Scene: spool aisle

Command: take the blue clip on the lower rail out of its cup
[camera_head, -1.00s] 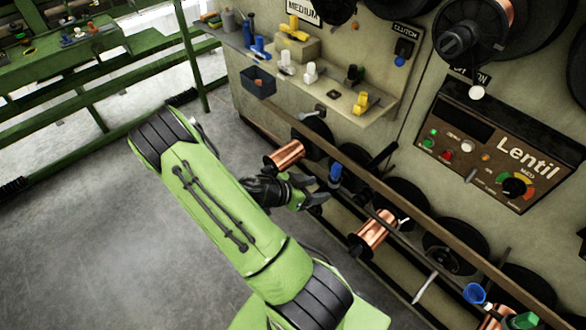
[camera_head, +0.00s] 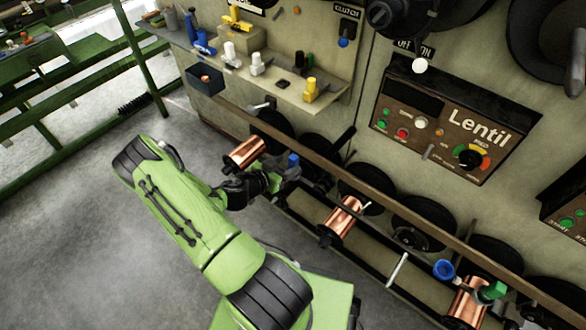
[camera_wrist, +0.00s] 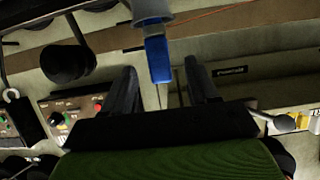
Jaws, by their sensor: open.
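The blue clip (camera_head: 293,160) stands at the lower rail (camera_head: 330,165), just past the tip of my gripper (camera_head: 283,178). In the wrist view the clip (camera_wrist: 159,62) hangs from a grey cup (camera_wrist: 152,10) at the top of the picture. Its blue end lies between the two fingertips of my gripper (camera_wrist: 160,78), with a gap on each side. My gripper is open and holds nothing. In the head view the fingers partly hide the cup.
Copper spools (camera_head: 246,152) and (camera_head: 342,219) sit close on both sides along the rail. A blue ring-shaped piece (camera_head: 443,269) and a green piece (camera_head: 492,290) are farther right. A shelf (camera_head: 270,85) with small parts is above. The floor at left is clear.

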